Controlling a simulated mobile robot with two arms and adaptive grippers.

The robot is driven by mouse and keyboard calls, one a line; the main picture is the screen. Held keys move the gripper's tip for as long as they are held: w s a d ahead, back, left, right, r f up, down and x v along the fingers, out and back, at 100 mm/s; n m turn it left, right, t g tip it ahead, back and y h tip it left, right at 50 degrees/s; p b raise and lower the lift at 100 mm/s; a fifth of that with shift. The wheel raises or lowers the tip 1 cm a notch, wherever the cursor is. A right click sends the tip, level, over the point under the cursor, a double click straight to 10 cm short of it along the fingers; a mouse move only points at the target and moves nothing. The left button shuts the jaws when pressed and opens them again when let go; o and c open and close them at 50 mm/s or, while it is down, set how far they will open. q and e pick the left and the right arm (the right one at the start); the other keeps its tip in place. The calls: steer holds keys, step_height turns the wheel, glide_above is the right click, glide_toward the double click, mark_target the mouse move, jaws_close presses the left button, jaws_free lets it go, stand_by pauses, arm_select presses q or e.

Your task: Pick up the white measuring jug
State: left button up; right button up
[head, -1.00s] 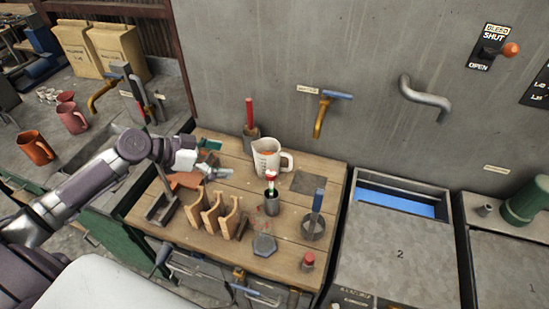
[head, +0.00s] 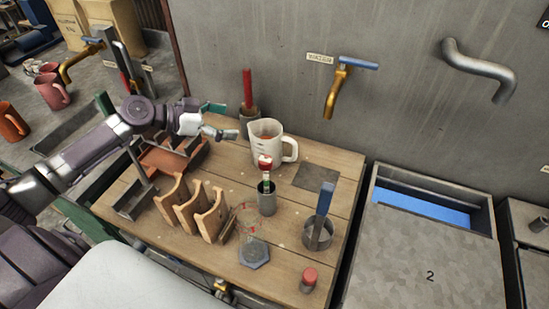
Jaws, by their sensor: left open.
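The white measuring jug (head: 264,146) stands upright on the wooden bench top, near its back edge. My left gripper (head: 229,121) comes in from the left and is open and empty. Its fingers point right toward the jug, just left of it, and look apart from it. My right gripper is not in view.
A cup with a red stick (head: 248,122) stands just behind and left of the jug. A dark cup with a red-topped item (head: 266,200) stands in front. Wooden racks (head: 190,207) and a pot with a blue-handled tool (head: 318,236) are nearer. A dark flat plate (head: 317,178) lies right of the jug.

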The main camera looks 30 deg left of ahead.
arm_select(q)
steer(key=b, duration=0.4)
glide_toward(252, 139)
steer(key=x, duration=0.4)
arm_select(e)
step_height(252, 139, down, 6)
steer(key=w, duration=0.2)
arm_select(q)
steer(key=p+x, duration=0.1)
steer(key=x, duration=0.4)
steer(key=shift+w+d+r+p, duration=0.15)
steer(key=shift+p, duration=0.25)
steer(key=shift+w+d+f, duration=0.35)
steer(key=shift+w+d+f+p, duration=0.1)
steer(key=shift+w+d+p, duration=0.15)
steer(key=shift+p, duration=0.2)
steer(key=p+x, duration=0.1)
steer(key=x, duration=0.2)
steer(key=shift+w+d+f+p, duration=0.1)
steer(key=shift+w+f+p, duration=0.05)
steer(key=shift+w+p, duration=0.2)
steer(key=shift+w+d+f, duration=0.2)
steer(key=shift+d+f, duration=0.05)
steer(key=shift+f, duration=0.05)
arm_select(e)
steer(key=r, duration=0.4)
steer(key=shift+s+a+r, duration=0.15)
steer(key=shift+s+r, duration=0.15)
